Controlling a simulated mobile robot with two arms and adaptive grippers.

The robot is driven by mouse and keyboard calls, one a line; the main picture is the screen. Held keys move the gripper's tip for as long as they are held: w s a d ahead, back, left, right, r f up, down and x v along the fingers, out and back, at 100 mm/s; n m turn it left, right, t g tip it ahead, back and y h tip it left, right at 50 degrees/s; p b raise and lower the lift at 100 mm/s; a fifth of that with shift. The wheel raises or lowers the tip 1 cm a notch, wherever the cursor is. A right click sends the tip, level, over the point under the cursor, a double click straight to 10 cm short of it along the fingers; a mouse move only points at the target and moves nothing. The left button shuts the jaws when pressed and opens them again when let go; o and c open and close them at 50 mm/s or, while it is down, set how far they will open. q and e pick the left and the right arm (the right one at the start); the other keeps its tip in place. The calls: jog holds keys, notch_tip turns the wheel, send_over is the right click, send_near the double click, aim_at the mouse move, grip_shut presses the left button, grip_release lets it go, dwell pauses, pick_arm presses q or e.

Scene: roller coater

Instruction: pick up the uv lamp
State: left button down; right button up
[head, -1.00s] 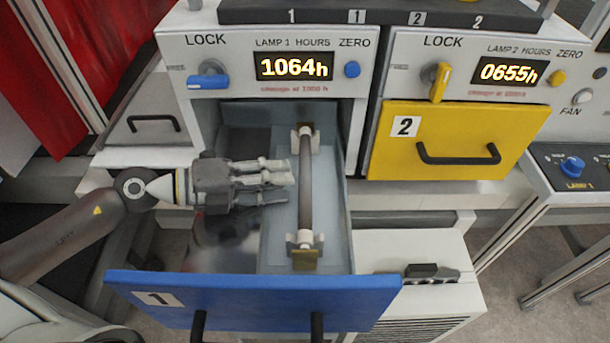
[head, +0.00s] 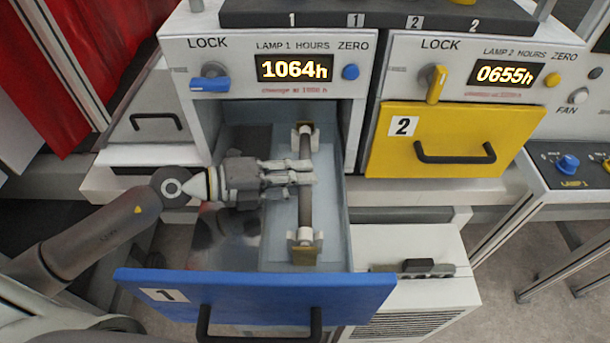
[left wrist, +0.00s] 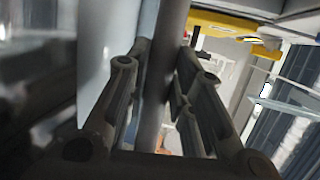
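The UV lamp (head: 305,208) is a thin dark tube held upright in the picture between two pale end holders, inside the pulled-out blue drawer (head: 240,298) marked 1. My left gripper (head: 306,172) comes in from the left, and its fingertips overlap the middle of the tube in the head view. In the left wrist view the tube (left wrist: 163,70) runs between the two fingers of my left gripper (left wrist: 165,60). The fingers stand apart, close to the tube on both sides; contact at the tips is unclear. My right gripper is not in view.
The yellow drawer (head: 390,160) marked 2 is closed at the right. Blue lock knob (head: 210,82) and yellow lock knob (head: 438,84) sit on the panels above. The drawer's side walls and blue front enclose the lamp. A white cabinet (head: 400,245) stands to its right.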

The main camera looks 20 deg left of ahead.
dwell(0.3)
pick_arm(q)
jog(key=shift+r, duration=0.6)
notch_tip(320, 180, up, 2)
jog(key=shift+r, duration=0.1)
jog(key=s+a+b, duration=0.2)
jog(key=a, duration=0.1)
jog(key=shift+s+a+f+b, duration=0.1)
jog(key=shift+a+f+b, duration=0.1)
jog(key=shift+b, duration=0.1)
jog(key=shift+s+a+b, duration=0.5)
jog(key=shift+s+a, duration=0.05)
jog(key=shift+a, duration=0.25)
jog(key=shift+a+f+b+v, duration=0.1)
jog(key=shift+f+b+v, duration=0.3)
jog(key=shift+v, duration=1.55)
jog(key=shift+a+f+b+v, duration=0.1)
jog(key=shift+f+b+v, duration=0.25)
jog(key=shift+v, duration=1.6)
jog(key=shift+a+f+b+v, duration=0.1)
jog(key=shift+f+b+v, duration=0.25)
jog(key=shift+v, duration=1.6)
jog(key=shift+s, duration=0.2)
